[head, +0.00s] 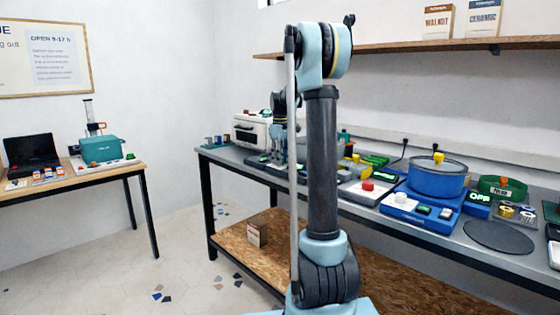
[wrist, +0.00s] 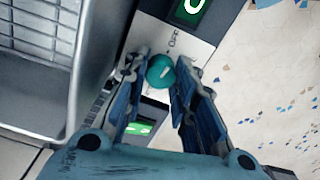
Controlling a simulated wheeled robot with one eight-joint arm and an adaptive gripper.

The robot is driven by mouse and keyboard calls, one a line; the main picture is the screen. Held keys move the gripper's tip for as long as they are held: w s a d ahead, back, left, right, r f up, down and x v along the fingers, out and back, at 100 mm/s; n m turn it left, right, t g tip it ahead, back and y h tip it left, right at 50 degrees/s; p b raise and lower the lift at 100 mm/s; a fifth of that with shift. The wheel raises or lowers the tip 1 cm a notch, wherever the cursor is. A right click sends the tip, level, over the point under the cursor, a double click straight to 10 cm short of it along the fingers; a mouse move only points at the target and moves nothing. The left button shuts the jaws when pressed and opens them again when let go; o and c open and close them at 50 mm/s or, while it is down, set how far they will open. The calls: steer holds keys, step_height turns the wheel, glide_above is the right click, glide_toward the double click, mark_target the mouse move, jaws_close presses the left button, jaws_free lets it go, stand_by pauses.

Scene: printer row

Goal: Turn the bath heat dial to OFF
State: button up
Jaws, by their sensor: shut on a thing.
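The teal dial (wrist: 160,76) sits on a pale strip of a dark panel in the wrist view. A short pale mark shows on its top. The printed word OFF (wrist: 173,40) is just above it, slightly right. My gripper (wrist: 159,68) has its two blue fingers on either side of the dial and is shut on it. A green display (wrist: 141,128) is partly hidden by the left finger. In the head view my own arm hides most of the gripper and the dial.
A metal basin with a wire basket (wrist: 38,38) lies close left of my gripper. A green-lit display (wrist: 190,8) is above the dial. Speckled floor is at right. In the head view, a blue pot (head: 437,181) and red button (head: 367,186) stand along the bench.

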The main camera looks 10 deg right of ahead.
steer(key=shift+d+n, duration=0.15)
steer(key=shift+n, duration=0.95)
steer(key=shift+w, duration=0.1)
steer(key=o, duration=1.1)
steer(key=shift+d, duration=0.1)
steer(key=shift+r, duration=0.1)
steer(key=shift+r, duration=0.25)
step_height(320, 180, up, 11)
steer(key=shift+r, duration=0.1)
